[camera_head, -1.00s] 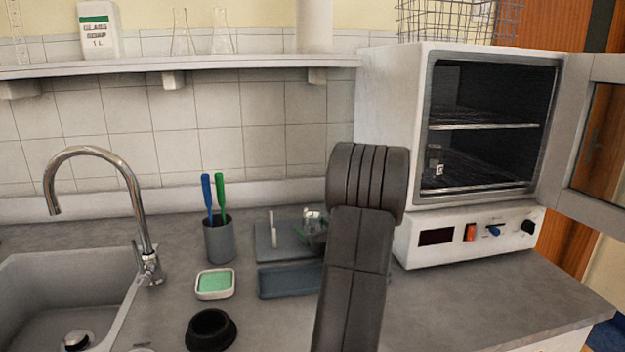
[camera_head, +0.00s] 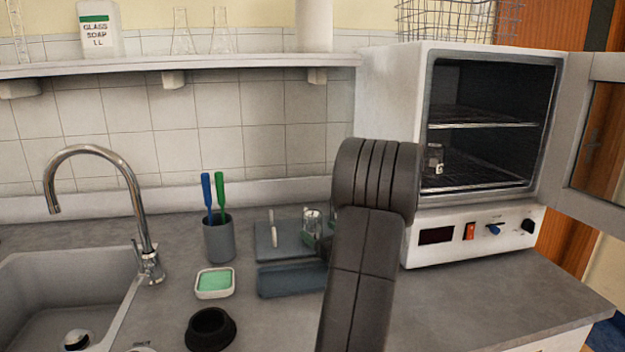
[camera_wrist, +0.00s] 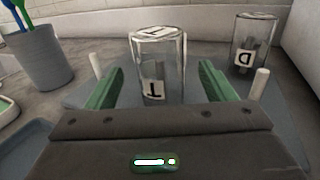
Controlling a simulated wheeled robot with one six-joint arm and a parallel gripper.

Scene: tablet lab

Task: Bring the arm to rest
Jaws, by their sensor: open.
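My gripper (camera_wrist: 160,88) is open, with its two green fingers apart in the wrist view. The beaker also shows in the head view (camera_head: 312,220), left of my arm. A second clear beaker marked D (camera_wrist: 246,45) stands farther back at the right in the wrist view.
The grey pegged rack (camera_head: 268,246) and blue-grey tray (camera_head: 290,281) lie left of my arm. A brush cup (camera_head: 219,240), sponge dish (camera_head: 214,283) and black ring (camera_head: 211,328) stand near the sink (camera_head: 60,275). The oven (camera_head: 385,110) stands open at right, with a small beaker (camera_head: 434,158) inside.

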